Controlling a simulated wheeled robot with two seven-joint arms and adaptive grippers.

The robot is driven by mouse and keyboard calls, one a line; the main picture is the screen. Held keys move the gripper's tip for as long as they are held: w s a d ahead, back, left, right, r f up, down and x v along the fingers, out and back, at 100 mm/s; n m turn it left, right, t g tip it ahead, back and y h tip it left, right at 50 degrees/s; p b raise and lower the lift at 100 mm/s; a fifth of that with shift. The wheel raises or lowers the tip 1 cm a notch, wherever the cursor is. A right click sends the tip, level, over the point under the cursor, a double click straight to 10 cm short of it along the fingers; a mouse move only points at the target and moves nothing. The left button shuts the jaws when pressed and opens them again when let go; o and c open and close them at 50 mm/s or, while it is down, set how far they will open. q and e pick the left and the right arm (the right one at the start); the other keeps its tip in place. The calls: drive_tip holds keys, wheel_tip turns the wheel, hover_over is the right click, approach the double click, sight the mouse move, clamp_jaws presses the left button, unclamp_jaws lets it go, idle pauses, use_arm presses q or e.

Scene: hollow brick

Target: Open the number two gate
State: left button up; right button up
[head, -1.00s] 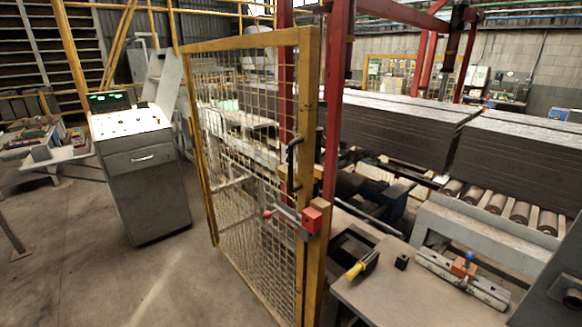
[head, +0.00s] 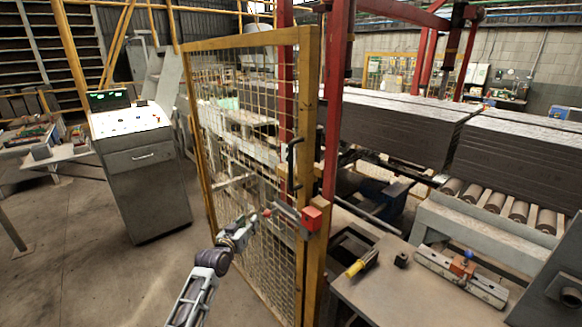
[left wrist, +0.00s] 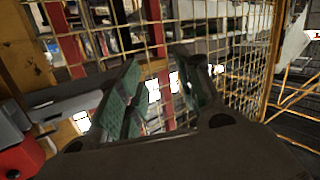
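The gate (head: 182,90) is a yellow-framed wire mesh panel and looks shut against its post. A black handle (head: 291,163) sits on its edge. A red latch part (left wrist: 17,155) shows at lower left there. My right gripper is out of view.
A grey control console (head: 148,185) stands left of the gate. A grey table (head: 400,300) with a yellow-handled tool (head: 361,264) is at the lower right. Stacked dark slabs (head: 390,130) and a roller conveyor (head: 495,203) lie behind. The floor before the gate is clear.

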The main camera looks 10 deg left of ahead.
use_arm(q)
drive_tip(key=s+d+r+m+t+h, duration=0.1)
drive_tip(key=s+d+r, duration=0.15)
drive_tip(key=r, duration=0.65)
drive_tip(key=s+d+r+t+h, duration=0.1)
drive_tip(key=s+r, duration=0.2)
drive_tip(key=r, duration=0.6)
drive_tip(key=s+d+r+m+g+h, duration=0.2)
drive_tip(key=s+d+r+m+h, duration=0.3)
drive_tip(key=s+d+r, duration=0.1)
drive_tip(key=shift+s+d+r, duration=0.35)
drive_tip(key=shift+s+r, duration=0.3)
drive_tip(key=shift+s, duration=0.1)
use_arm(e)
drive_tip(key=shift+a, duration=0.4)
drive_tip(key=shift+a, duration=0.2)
use_arm(q)
drive_tip(key=shift+w, duration=0.15)
